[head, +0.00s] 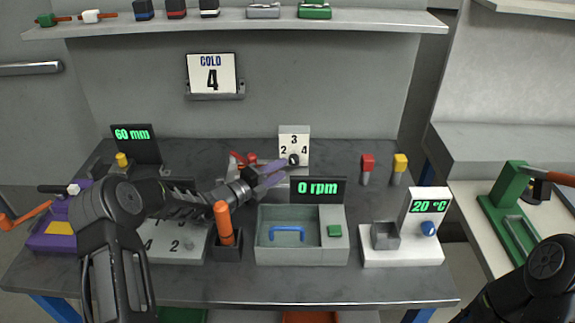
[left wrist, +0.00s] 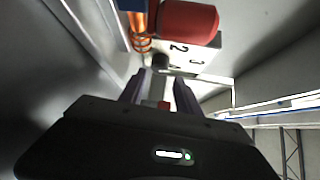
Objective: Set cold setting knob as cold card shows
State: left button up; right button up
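The cold card (head: 211,75) on the back wall reads COLD 4. The cold setting knob (head: 293,160) is small and dark, at the bottom of a white dial plate (head: 294,138) marked 2, 3 and 4. Where the knob points is too small to tell. My left gripper (head: 277,172) is just left of the knob, its purplish fingers spread. In the left wrist view the fingers (left wrist: 160,92) stand apart, with the knob (left wrist: 160,62) ahead of their tips and the dial plate (left wrist: 187,53) beyond. My right gripper is out of view.
A 0 rpm display (head: 318,189) and a grey basin (head: 262,247) stand in front of the dial. An orange-handled tool (head: 224,222) stands upright below my left forearm. Red (head: 367,162) and yellow (head: 400,162) capped pieces stand to the right. A large red piece (left wrist: 188,22) is near in the wrist view.

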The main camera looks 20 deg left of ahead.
aim_at(293, 164)
pick_arm(q)
jog(key=x, duration=0.4)
jog(key=shift+w+f, duration=0.1)
jog(key=shift+f, duration=0.05)
jog(key=shift+c, duration=0.3)
grip_shut()
